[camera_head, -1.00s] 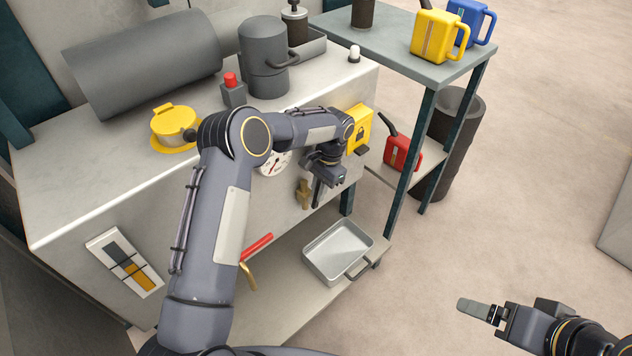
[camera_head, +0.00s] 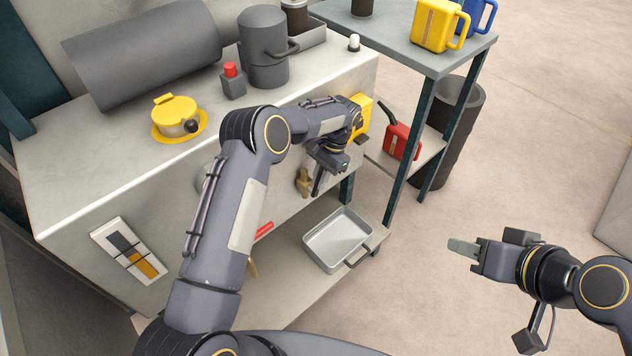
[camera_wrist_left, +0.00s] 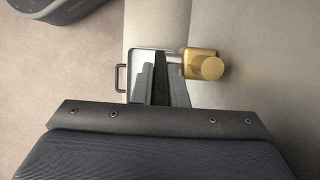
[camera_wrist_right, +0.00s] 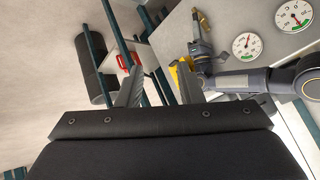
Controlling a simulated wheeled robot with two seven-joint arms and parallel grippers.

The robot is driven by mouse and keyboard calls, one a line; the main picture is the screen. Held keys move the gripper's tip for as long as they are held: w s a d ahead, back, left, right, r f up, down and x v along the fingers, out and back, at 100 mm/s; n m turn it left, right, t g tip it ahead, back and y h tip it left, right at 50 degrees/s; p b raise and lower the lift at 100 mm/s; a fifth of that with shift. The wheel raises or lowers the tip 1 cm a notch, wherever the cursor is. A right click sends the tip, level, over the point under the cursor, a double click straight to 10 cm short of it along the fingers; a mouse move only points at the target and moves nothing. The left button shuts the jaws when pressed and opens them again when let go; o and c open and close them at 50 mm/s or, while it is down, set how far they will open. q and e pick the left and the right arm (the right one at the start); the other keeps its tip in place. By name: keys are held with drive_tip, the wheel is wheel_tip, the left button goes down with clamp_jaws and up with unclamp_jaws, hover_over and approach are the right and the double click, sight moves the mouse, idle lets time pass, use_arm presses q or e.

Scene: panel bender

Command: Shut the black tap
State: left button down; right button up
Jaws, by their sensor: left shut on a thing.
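The black tap has a brass body that shows in the head view (camera_head: 303,182) on the front of the grey cabinet, partly covered by my left gripper. In the left wrist view, the brass body (camera_wrist_left: 205,66) is just right of the fingers, and the tap's black handle (camera_wrist_left: 160,82) is between them. My left gripper (camera_head: 318,185) is shut on this handle. My right gripper (camera_head: 462,247) is held over the floor at the right, away from the tap. Its fingers are apart and empty in the right wrist view (camera_wrist_right: 158,88).
A metal tray (camera_head: 345,243) sits on the lower shelf below the tap. A red lever (camera_head: 264,230) is partly behind my left arm. A yellow box (camera_head: 362,112) is just above the left gripper. A side table (camera_head: 400,40) stands right; the floor near my right gripper is clear.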

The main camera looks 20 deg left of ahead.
drive_tip(key=w+a+n, duration=0.2)
drive_tip(key=w+a, duration=0.2)
drive_tip(key=w+a+n+t+y, duration=0.1)
drive_tip(key=w+a, duration=0.3)
drive_tip(key=w, duration=0.1)
drive_tip(key=shift+a+r+n, duration=0.1)
drive_tip(key=shift+a+n, duration=0.15)
drive_tip(key=shift+n, duration=0.15)
clamp_jaws()
drive_tip(key=w+a+f+n+t, duration=0.1)
drive_tip(key=w+a+f+n, duration=0.15)
drive_tip(key=a, duration=0.35)
drive_tip(key=w+a+f+n+t, duration=0.1)
drive_tip(key=w+a+f+n, duration=0.15)
drive_tip(key=a, duration=0.25)
drive_tip(key=a+f+n+t+h, duration=0.1)
drive_tip(key=a+f+n+t, duration=0.1)
drive_tip(key=a+f, duration=0.45)
drive_tip(key=n+t+h, duration=0.2)
drive_tip(key=n+t, duration=0.1)
drive_tip(key=n, duration=0.2)
approach(317, 179)
drive_tip(key=w+a, duration=0.3)
drive_tip(key=a, duration=0.1)
drive_tip(key=shift+w+d+f, duration=0.1)
drive_tip(key=shift+w+d, duration=0.45)
drive_tip(key=shift+w, duration=0.3)
drive_tip(key=shift+w+d+f, duration=0.15)
drive_tip(key=shift+w+d, duration=0.45)
drive_tip(key=shift+w, duration=0.25)
